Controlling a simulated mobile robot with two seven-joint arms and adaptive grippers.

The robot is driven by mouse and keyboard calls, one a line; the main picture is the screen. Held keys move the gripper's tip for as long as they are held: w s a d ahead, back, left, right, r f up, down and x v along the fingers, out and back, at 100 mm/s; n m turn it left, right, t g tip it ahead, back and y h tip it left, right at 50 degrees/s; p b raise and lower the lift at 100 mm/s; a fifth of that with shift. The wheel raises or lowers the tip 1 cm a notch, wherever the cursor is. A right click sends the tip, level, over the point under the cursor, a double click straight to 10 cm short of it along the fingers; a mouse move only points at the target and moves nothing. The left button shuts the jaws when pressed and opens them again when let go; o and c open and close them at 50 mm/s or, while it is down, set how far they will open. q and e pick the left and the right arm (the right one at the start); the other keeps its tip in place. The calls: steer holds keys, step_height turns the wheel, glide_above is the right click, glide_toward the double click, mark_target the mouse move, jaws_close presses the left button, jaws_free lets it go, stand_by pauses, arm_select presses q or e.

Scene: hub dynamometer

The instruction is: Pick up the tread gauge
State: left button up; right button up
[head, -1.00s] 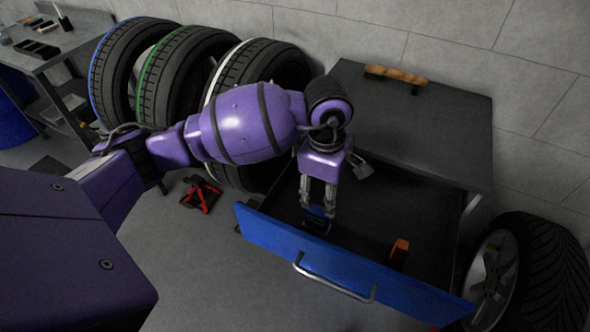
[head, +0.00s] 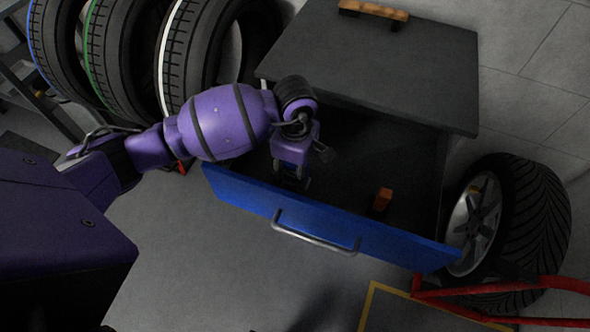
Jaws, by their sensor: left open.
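My left gripper (head: 289,182) points down into the open drawer (head: 330,222), close behind its blue front. Its fingers are open, and their tips are partly hidden by the drawer front. A small dark blue item that showed under the fingers earlier, possibly the tread gauge, is now hidden behind the gripper and the drawer front. I cannot tell whether the fingers stand around it or touch it. An orange block-like item (head: 382,199) is in the drawer to the right of the gripper, apart from it. My right gripper is not in view.
A dark cabinet top (head: 400,65) with a wooden-handled item (head: 373,11) overhangs the drawer. Several tires (head: 190,50) stand at the upper left. A wheel (head: 515,225) and a red frame (head: 500,280) are at the right.

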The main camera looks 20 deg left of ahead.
arm_select(q)
jaws_close()
stand_by(0.3)
